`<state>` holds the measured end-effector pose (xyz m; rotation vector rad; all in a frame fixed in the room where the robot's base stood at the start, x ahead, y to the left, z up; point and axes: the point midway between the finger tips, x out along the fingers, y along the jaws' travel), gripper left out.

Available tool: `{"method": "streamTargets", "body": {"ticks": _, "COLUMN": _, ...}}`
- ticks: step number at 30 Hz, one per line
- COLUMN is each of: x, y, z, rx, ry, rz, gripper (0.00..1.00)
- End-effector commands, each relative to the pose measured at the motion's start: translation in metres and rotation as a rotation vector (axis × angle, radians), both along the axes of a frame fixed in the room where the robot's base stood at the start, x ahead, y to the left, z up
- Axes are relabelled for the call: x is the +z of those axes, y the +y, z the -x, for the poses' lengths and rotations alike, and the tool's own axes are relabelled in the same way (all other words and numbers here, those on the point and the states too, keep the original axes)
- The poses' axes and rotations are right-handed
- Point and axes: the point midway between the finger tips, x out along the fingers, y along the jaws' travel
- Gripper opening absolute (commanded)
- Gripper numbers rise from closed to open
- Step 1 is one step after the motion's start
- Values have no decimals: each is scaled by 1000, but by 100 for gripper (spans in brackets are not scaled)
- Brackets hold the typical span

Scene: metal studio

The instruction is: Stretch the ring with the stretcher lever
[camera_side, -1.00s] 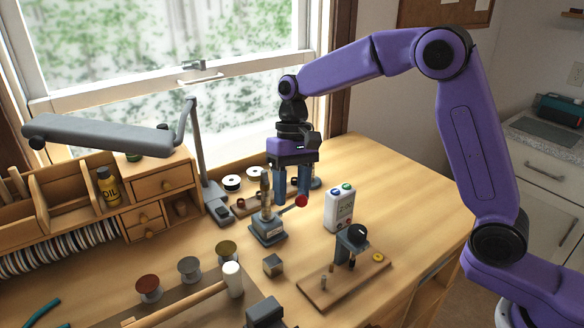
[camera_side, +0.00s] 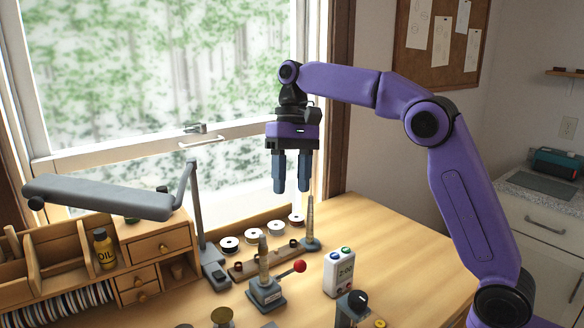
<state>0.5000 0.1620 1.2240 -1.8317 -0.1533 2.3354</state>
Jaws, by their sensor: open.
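The ring stretcher (camera_side: 266,291) stands on the bench, a grey block with a tapered upright post (camera_side: 263,259). Its lever ends in a red ball (camera_side: 299,266) and points out to the right, slightly upward. I cannot make out a ring on the post at this size. My gripper (camera_side: 292,187) hangs above the bench in front of the window, fingers pointing down, apart and empty. It is well above the stretcher and the lever, touching neither.
A second tapered post (camera_side: 310,222) stands behind the stretcher, below my gripper. A white timer box (camera_side: 339,272) stands right of the lever. Several spools (camera_side: 252,237) sit at the back. A lamp (camera_side: 103,196) and wooden drawers (camera_side: 152,250) are at left.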

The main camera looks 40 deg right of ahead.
Motion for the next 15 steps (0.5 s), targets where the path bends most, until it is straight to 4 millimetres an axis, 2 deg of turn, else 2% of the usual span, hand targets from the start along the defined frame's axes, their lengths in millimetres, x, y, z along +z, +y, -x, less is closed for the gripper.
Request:
{"method": "streamTargets", "body": {"ticks": 6, "x": 15, "y": -3, "z": -4, "rx": 0, "ry": 0, "rz": -1, "gripper": 48}}
{"method": "streamTargets", "body": {"ticks": 15, "x": 20, "y": -4, "z": -4, "rx": 0, "ry": 1, "rz": 0, "gripper": 48}}
